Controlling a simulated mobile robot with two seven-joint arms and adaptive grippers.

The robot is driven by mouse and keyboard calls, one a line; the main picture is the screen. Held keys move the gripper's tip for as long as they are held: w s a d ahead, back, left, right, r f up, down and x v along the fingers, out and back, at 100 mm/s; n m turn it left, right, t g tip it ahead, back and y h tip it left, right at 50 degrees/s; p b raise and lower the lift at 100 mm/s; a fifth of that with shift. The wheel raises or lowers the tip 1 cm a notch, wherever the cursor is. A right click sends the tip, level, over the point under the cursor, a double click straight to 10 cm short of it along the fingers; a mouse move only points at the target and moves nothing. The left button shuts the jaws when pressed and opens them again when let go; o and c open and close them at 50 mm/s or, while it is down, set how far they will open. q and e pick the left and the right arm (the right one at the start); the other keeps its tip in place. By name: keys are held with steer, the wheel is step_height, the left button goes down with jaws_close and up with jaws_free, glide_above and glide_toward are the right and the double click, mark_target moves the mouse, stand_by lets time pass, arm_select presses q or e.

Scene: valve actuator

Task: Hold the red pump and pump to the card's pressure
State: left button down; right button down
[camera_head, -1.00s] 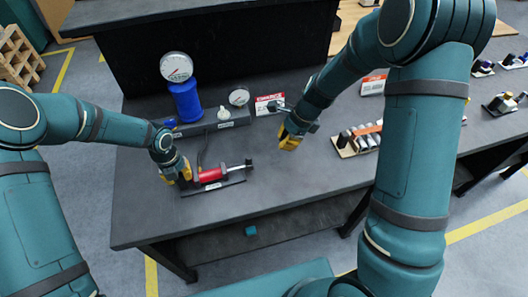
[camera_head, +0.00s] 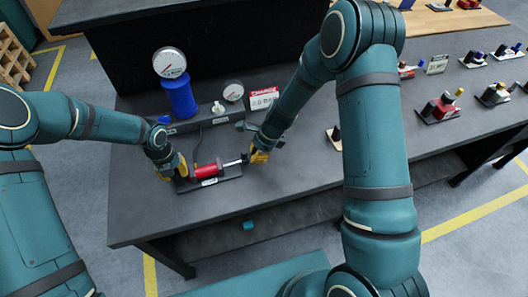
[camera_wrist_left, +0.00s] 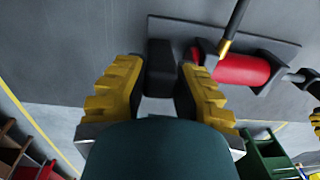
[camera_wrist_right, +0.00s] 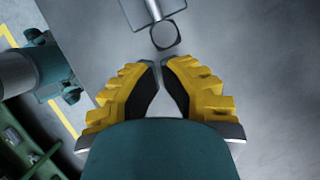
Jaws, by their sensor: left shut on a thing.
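The red pump (camera_head: 207,171) lies on a dark base plate on the bench, with its rod and handle pointing right. It also shows in the left wrist view (camera_wrist_left: 243,70). My left gripper (camera_head: 176,170) is at the pump's left end, its fingers (camera_wrist_left: 160,75) shut on a black block there. My right gripper (camera_head: 258,157) is by the handle end. Its fingers (camera_wrist_right: 160,64) are a narrow gap apart with nothing between them, and the round handle end (camera_wrist_right: 164,35) lies just ahead of the tips. The red and white card (camera_head: 263,98) stands behind; its figures are unreadable.
A large gauge (camera_head: 170,62) sits on a blue cylinder (camera_head: 179,95), with a smaller gauge (camera_head: 233,91) and white knob (camera_head: 218,108) beside it. Several small parts (camera_head: 440,106) stand on the right bench. Bare bench top (camera_head: 300,180) lies right of the pump.

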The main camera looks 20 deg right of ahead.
steer(key=shift+a, duration=0.1)
steer(key=a, duration=0.6)
steer(key=shift+s, duration=0.1)
steer(key=shift+d, duration=0.2)
steer(key=shift+d, duration=0.3)
steer(key=d, duration=0.2)
steer(key=s+d+r, duration=0.1)
steer(key=shift+d, duration=0.25)
steer(key=v, duration=0.9)
stand_by(0.8)
